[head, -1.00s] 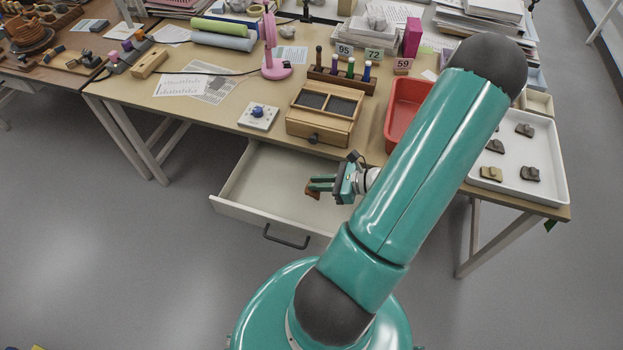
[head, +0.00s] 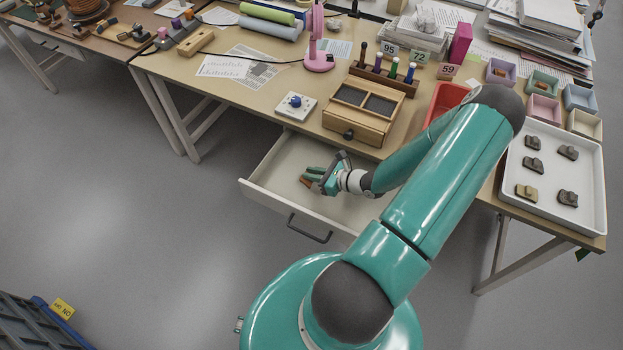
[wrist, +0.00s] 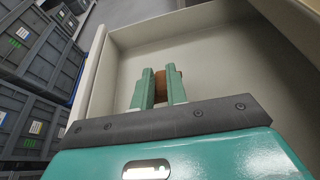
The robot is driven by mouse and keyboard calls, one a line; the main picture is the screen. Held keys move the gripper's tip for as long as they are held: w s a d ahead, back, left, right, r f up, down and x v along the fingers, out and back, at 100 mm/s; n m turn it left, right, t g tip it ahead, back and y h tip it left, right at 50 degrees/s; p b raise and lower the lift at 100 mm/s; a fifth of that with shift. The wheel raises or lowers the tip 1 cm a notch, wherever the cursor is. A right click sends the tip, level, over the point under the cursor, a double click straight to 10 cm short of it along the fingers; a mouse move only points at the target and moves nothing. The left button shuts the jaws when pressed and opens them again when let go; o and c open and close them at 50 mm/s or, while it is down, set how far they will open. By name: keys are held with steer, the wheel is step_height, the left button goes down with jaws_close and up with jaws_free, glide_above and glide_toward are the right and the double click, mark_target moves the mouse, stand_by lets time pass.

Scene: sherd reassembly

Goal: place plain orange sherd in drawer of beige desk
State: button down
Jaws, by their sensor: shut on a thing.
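The beige desk (head: 215,75) has its drawer (head: 262,190) pulled open, and the drawer looks empty inside. My gripper (head: 306,179) is over the open drawer, inside its outline in the head view. It is shut on the orange-brown sherd, a small part of which shows at the fingertips. In the wrist view the sherd (wrist: 160,86) sits between the two green fingers (wrist: 160,88), with the drawer's pale floor and walls around it. I cannot tell how high the sherd is above the drawer floor. The fingers hide part of it.
A wooden box (head: 362,112) and a control with a blue knob (head: 295,104) stand behind the drawer. A red tray (head: 446,100) and a white tray (head: 590,205) with several dark sherds are to the right. Grey crates (head: 35,330) stand on the floor at lower left.

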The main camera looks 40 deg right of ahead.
steer(key=shift+w+a+f, duration=0.1)
steer(key=shift+w+f, duration=0.05)
steer(key=shift+f, duration=0.75)
steer(key=shift+w+f, duration=0.15)
steer(key=shift+f, duration=0.75)
steer(key=shift+f, duration=0.1)
steer(key=c, duration=1.4)
jaws_free()
